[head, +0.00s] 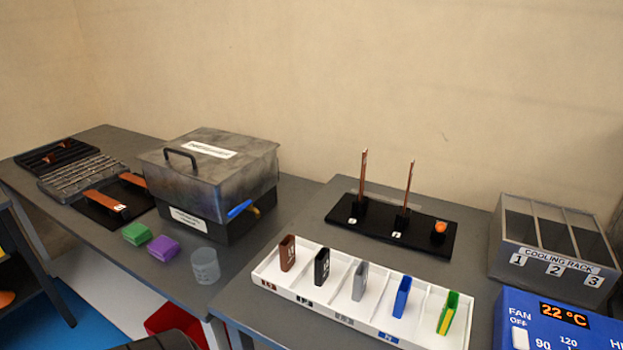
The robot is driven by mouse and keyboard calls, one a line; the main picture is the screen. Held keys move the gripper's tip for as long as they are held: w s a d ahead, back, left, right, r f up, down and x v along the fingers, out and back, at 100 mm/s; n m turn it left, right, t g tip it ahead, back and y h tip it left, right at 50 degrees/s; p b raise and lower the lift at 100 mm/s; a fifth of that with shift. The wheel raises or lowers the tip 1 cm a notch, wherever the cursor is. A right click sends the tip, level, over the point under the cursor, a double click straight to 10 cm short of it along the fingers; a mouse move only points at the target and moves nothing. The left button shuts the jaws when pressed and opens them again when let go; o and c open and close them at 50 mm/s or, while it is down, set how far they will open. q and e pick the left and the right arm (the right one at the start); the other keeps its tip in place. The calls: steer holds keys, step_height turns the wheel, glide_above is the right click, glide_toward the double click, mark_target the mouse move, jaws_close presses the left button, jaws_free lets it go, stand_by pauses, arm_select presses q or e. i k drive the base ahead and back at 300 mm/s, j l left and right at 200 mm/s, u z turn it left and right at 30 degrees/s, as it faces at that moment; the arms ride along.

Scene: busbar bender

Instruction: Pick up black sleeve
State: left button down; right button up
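The black sleeve (321,267) stands upright in a compartment of the white tray (272,287) in the head view, second from the left. It has a pale marking on its face. A brown sleeve (287,253) stands to its left and a grey sleeve (360,281) to its right. Farther right are a blue sleeve (402,297) and a yellow-green sleeve (447,313). Neither of my grippers shows in this view.
Behind the tray, a black stand (432,240) holds two upright copper bars. A cooling rack (553,250) and a blue fan unit (550,325) stand at right. A lidded box (210,175), a clear cup (205,266) and green and purple blocks are on the left table.

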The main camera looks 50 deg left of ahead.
mark_target(322, 267)
steer(key=u, duration=1.45)
